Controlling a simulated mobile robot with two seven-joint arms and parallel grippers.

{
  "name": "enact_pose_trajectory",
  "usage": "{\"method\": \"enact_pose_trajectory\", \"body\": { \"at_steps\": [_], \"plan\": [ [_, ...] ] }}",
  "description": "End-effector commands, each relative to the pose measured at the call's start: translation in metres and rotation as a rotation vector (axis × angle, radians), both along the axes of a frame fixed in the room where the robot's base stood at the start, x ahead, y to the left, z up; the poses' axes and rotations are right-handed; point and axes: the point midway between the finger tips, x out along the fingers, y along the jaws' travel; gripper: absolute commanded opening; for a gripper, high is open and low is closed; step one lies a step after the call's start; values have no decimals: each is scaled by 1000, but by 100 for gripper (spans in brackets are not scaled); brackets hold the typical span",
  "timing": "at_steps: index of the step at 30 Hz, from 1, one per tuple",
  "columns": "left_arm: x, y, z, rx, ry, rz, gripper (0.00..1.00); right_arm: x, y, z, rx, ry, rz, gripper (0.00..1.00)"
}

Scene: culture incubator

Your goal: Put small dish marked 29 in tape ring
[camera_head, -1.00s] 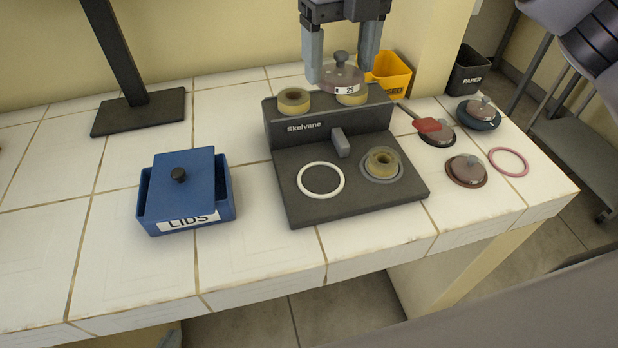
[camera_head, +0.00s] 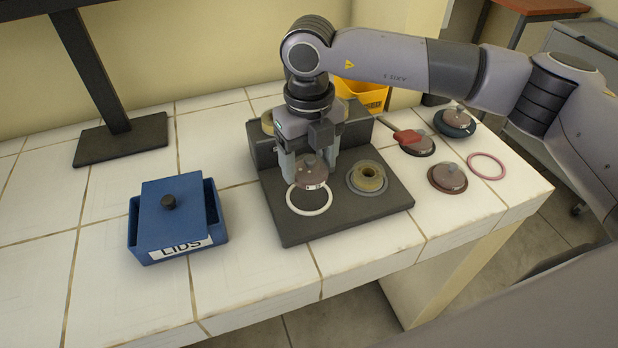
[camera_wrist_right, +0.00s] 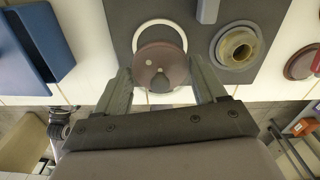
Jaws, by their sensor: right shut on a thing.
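My right gripper (camera_head: 308,168) is shut on a small brownish dish (camera_head: 312,176) with a knob on top and a white label on its side; the label's number is too small to read now. The dish also shows between the fingers in the right wrist view (camera_wrist_right: 160,58). A white ring (camera_head: 309,211) lies flat on the dark platform (camera_head: 290,229). The held dish appears above the ring and covers its far part from the head. In the wrist view the ring (camera_wrist_right: 160,23) shows past the dish. My left gripper is not in view.
Right of the white ring, a tan roll (camera_head: 368,177) sits in a grey ring on the platform. A blue LIDS box (camera_head: 178,222) stands to the left. Lidded dishes (camera_head: 447,177), a pink ring (camera_head: 487,166) and a red-handled tool (camera_head: 407,136) lie to the right.

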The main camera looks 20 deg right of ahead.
Motion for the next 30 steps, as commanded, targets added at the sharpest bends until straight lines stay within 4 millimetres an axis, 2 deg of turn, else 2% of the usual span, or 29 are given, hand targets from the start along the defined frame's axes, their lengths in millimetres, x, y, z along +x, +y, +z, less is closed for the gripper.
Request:
{"method": "enact_pose_trajectory", "body": {
  "at_steps": [8,15,26,27,29,30],
  "plan": [
    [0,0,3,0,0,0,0,0,0,-23,0,2,0,39],
    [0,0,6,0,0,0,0,0,0,-55,0,1,-1,39],
    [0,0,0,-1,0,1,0,0,0,-60,0,-1,0,39],
    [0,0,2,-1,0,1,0,0,0,-59,0,-1,0,80],
    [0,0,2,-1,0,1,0,0,0,-58,0,0,0,96],
    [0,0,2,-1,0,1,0,0,0,-58,0,0,0,96]
  ]
}}
